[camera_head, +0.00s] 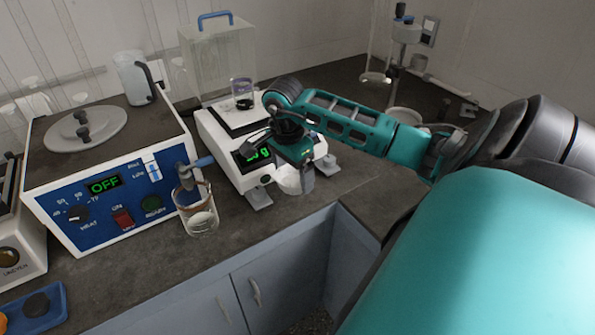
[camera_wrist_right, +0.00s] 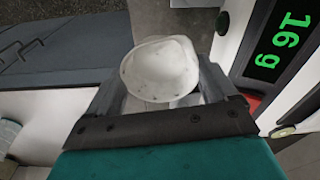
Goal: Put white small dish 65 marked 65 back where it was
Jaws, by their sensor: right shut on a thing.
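My right gripper (camera_head: 303,172) is shut on a small white dish (camera_head: 288,180) and holds it at the front of the white balance (camera_head: 225,160), above the counter's front edge. In the right wrist view the dish (camera_wrist_right: 158,68) sits between the two fingers of the gripper (camera_wrist_right: 160,97) and looks empty, with a few dark specks. I cannot read a 65 on it. My left gripper is not in view.
A glass with dark contents (camera_head: 242,98) stands on the balance. A blue-fronted heater box (camera_head: 115,195) reads OFF. A clear box with a blue handle (camera_head: 212,55) stands behind. Cabinet doors (camera_head: 245,300) lie below.

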